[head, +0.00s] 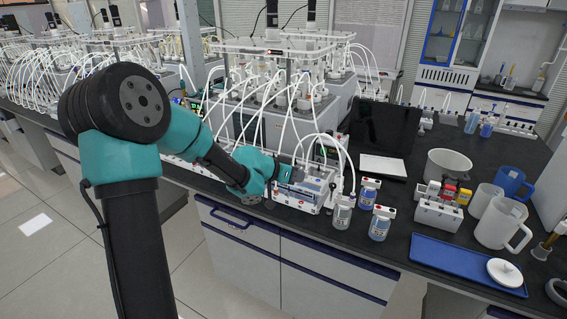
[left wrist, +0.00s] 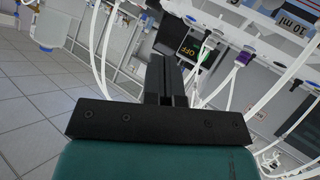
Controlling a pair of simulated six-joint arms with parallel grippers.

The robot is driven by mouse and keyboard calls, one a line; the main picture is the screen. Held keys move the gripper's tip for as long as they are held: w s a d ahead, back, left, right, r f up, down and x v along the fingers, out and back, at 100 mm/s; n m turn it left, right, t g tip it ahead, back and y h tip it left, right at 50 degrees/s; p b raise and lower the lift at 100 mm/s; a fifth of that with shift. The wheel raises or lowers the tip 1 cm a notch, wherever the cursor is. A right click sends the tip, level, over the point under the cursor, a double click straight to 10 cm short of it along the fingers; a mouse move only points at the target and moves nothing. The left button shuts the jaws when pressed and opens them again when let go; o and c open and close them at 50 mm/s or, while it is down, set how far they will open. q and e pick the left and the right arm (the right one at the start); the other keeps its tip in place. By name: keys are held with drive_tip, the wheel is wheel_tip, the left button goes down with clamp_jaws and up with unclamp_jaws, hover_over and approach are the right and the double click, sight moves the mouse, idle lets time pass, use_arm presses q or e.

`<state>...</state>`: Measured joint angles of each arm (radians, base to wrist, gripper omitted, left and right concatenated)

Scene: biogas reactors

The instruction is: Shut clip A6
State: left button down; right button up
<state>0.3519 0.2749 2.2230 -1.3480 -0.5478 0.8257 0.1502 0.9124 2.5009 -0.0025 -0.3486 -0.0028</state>
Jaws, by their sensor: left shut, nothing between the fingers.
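My left gripper (head: 284,173) is at the white tubing unit (head: 297,196) at the front edge of the bench. In the left wrist view its fingers (left wrist: 167,82) are together with nothing between them. Ahead of them, white tubes hang from above. A purple clip (left wrist: 243,59) sits on one tube to the right of the fingertips, and a dark clip (left wrist: 211,41) sits on another tube nearer them. The fingertips look apart from both clips. No A6 label is readable, so I cannot tell which clip is A6. My right gripper is not in view.
A small screen reading OFF (left wrist: 191,50) is behind the tubes. Blue-labelled bottles (head: 380,223) stand right of the unit. A blue tray (head: 455,262), a reagent rack (head: 438,214) and white jugs (head: 502,224) stand farther right. Tubes crowd the space around the gripper.

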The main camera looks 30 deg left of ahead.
use_arm(q)
drive_tip(key=s+a+r, duration=0.2)
drive_tip(key=a+r, duration=0.1)
drive_tip(key=r, duration=0.2)
drive_tip(key=shift+s+a+r, duration=0.2)
drive_tip(key=shift+a, duration=0.05)
drive_tip(key=shift+f, duration=0.1)
drive_tip(key=s+d+f+n+g, duration=0.15)
drive_tip(key=d+f, duration=0.35)
drive_tip(key=f, duration=0.8)
drive_tip(key=s+d+f+n+g, duration=0.15)
drive_tip(key=d+f, duration=0.25)
drive_tip(key=f, duration=0.9)
drive_tip(key=s+d+f+g+y, duration=0.1)
drive_tip(key=s+d+f+g, duration=0.1)
drive_tip(key=s+f, duration=0.3)
drive_tip(key=s+d+f+g, duration=0.2)
drive_tip(key=s+d+f, duration=0.2)
drive_tip(key=s, duration=0.3)
drive_tip(key=s+d+f+n+g+y, duration=0.1)
drive_tip(key=s+d+f+g, duration=0.1)
drive_tip(key=s+f, duration=0.4)
drive_tip(key=shift+s+d+f+g+y, duration=0.3)
drive_tip(key=shift+d, duration=0.1)
